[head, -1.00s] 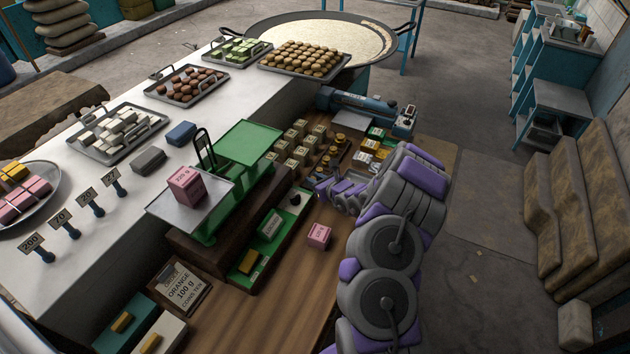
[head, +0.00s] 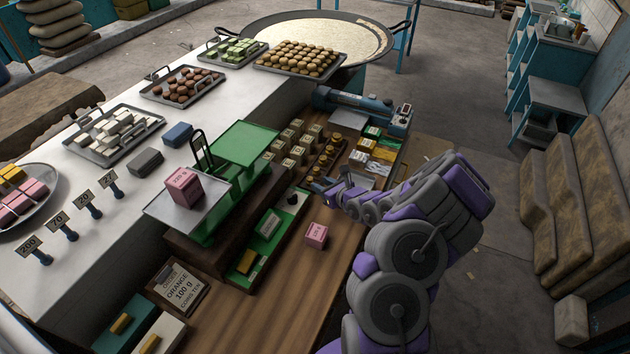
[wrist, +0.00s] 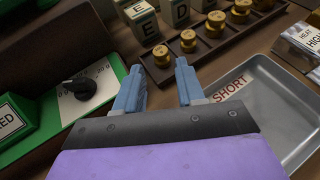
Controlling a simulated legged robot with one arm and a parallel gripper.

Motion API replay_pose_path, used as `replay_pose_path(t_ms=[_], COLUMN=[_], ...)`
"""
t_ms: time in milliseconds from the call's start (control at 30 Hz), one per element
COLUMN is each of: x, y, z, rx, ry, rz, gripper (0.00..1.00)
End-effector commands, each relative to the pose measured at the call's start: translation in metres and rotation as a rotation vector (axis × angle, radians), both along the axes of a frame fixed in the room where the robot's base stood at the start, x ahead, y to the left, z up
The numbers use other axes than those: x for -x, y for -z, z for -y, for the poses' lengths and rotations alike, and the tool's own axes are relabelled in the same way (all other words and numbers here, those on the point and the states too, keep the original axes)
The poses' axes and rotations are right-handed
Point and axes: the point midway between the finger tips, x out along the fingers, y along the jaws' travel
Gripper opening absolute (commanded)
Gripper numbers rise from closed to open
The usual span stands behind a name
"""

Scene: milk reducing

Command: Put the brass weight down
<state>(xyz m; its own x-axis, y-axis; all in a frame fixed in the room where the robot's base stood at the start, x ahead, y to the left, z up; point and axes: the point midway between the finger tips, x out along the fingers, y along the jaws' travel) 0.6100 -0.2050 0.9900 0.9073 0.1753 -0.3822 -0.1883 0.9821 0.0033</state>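My gripper (wrist: 158,82) is open, with its two blue fingers apart and nothing visible between them. In the wrist view, several brass weights stand in a row in a dark wooden rack (wrist: 205,58). The nearest brass weight (wrist: 161,55) is at the near end of the rack, just beyond the gap between my fingertips. A metal tray marked SHORT (wrist: 275,95) lies to the right of the fingers. In the head view, my gripper (head: 326,187) is low over the wooden counter at the near end of the rack, small and partly hidden by my arm.
A green balance (head: 245,147) holds a pink block (head: 184,187) on its left pan (head: 168,215). Another pink block (head: 316,235) lies on the wooden counter (head: 290,290). Lettered cubes (wrist: 143,20) stand behind the rack. A black knob (wrist: 82,86) is at left.

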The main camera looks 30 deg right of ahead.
Motion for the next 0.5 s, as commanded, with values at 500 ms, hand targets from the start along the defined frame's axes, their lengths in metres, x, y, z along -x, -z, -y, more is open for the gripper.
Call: replay_pose_path(t_ms=[500], x=[0.047], y=[-0.021], z=[0.009], rx=[0.002], ry=[0.0], rz=[0.0], gripper=[0.38])
